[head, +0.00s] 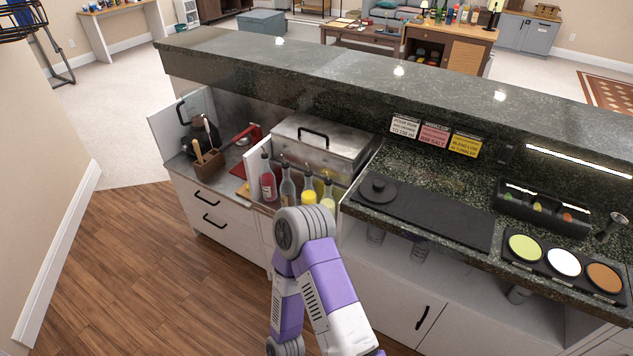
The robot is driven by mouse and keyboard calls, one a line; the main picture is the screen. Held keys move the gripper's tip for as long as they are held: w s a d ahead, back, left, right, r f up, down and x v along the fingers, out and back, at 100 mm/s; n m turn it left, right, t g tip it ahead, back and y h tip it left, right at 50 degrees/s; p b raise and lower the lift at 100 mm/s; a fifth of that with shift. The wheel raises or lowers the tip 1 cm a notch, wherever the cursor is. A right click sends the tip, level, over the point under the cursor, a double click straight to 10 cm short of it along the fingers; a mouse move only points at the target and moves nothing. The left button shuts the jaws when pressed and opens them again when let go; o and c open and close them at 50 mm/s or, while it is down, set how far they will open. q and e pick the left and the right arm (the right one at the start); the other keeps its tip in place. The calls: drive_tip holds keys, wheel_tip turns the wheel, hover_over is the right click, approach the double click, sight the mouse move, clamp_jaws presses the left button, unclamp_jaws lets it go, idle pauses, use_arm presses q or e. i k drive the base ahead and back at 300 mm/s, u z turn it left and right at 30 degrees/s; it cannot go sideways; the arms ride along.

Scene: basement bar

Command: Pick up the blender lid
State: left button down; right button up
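A dark round lid with a small knob on top (378,188), which looks like the blender lid, lies flat at the left end of a black bar mat (445,218). The mat is on the dark green stone counter (408,166). No gripper shows in the head view. Only a purple and white arm of mine is in view, bent up at the bottom middle, left of the lid and apart from it. I cannot see what either gripper holds.
Several bottles (268,182) stand in a row left of the lid, behind my arm. A steel ice bin with a handled cover (315,143) is behind them. A condiment caddy (541,209) and a tray of coloured rimmers (563,262) are right. A raised bar ledge (360,72) runs behind.

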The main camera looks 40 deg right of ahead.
sight(375, 190)
drive_tip(key=u, duration=0.3)
drive_tip(key=i, duration=1.25)
drive_tip(key=z, duration=2.75)
